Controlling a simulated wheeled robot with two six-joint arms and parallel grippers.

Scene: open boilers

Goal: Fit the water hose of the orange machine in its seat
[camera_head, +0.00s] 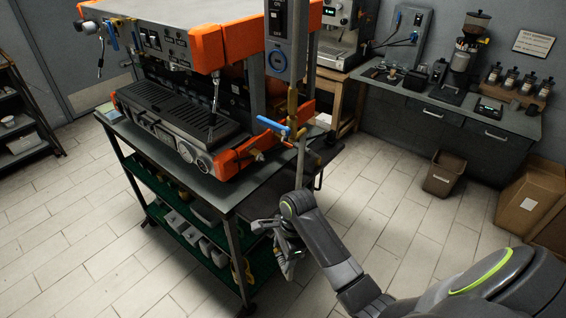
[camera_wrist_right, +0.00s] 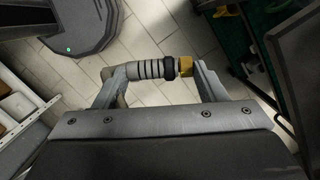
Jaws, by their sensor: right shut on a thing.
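The orange machine (camera_head: 225,50) stands on a dark cart, with orange corner panels and a black drip tray. A blue-handled valve (camera_head: 273,125) with brass fittings sits at its near right corner, by a vertical pipe. My right gripper (camera_head: 287,262) is low beside the cart's right side, below the valve. In the right wrist view my right gripper (camera_wrist_right: 150,75) is shut on the water hose end (camera_wrist_right: 150,70), a grey ribbed piece with a black collar and brass-yellow tip, lying crosswise between the fingers. The hose's seat cannot be made out for certain. My left gripper is not in view.
The cart's top edge (camera_head: 225,208) and green lower shelves (camera_head: 185,235) with cups are close left of my right gripper. A counter (camera_head: 450,105) with a grinder, a bin (camera_head: 443,174) and a cardboard box (camera_head: 528,200) stand right. Tiled floor between is clear.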

